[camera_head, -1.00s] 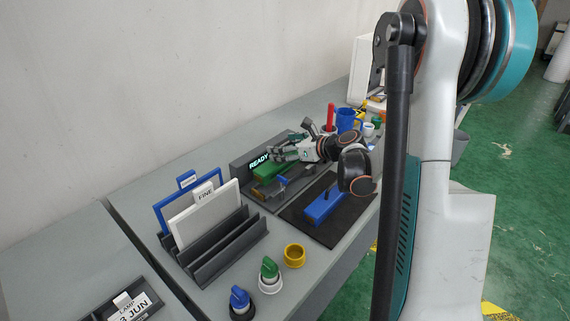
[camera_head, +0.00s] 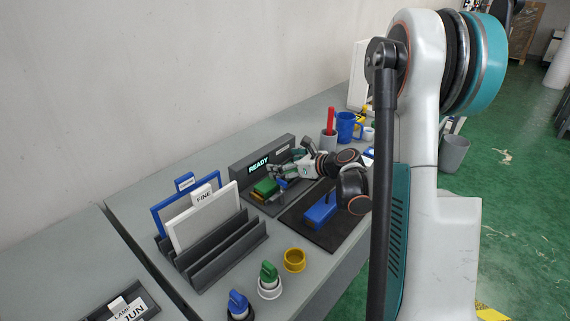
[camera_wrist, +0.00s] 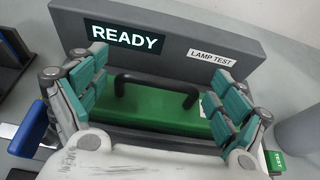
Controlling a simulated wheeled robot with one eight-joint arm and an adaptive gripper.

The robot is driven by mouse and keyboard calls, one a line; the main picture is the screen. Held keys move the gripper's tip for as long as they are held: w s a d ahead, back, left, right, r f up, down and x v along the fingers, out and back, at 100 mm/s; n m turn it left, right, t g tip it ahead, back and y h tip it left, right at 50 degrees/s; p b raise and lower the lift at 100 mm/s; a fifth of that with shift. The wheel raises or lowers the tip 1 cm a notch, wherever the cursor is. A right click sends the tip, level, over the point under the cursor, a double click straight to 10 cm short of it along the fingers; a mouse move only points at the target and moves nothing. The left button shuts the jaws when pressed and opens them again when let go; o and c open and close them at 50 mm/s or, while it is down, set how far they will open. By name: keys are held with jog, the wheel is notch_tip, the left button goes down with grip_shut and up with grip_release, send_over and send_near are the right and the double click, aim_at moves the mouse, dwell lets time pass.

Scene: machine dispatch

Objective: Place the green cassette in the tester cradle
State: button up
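The green cassette (camera_wrist: 165,107) with its black handle (camera_wrist: 155,86) lies level in front of the tester's upright grey panel, which reads READY (camera_wrist: 125,38). A dark grey edge shows along its near side, so it appears to sit in the tester cradle (camera_wrist: 150,140); its underside is hidden. In the head view the cassette (camera_head: 266,187) shows below the lit panel (camera_head: 262,157). My gripper (camera_wrist: 160,98) is over the cassette. Its fingers are spread wide, one beyond each end of the handle, and do not touch the handle.
A blue cassette (camera_head: 320,211) lies on a black mat (camera_head: 335,232) beside the tester. A blue lever (camera_wrist: 32,128) is near my gripper. A rack with panels (camera_head: 215,250) stands to the left; a yellow ring (camera_head: 294,260) and knobs are in front. Mugs stand behind.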

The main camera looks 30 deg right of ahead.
dwell(0.3)
jog(key=shift+r, duration=0.15)
jog(key=p+v, duration=0.3)
jog(key=v, duration=0.9)
jog(key=shift+c, duration=0.5)
dwell(1.2)
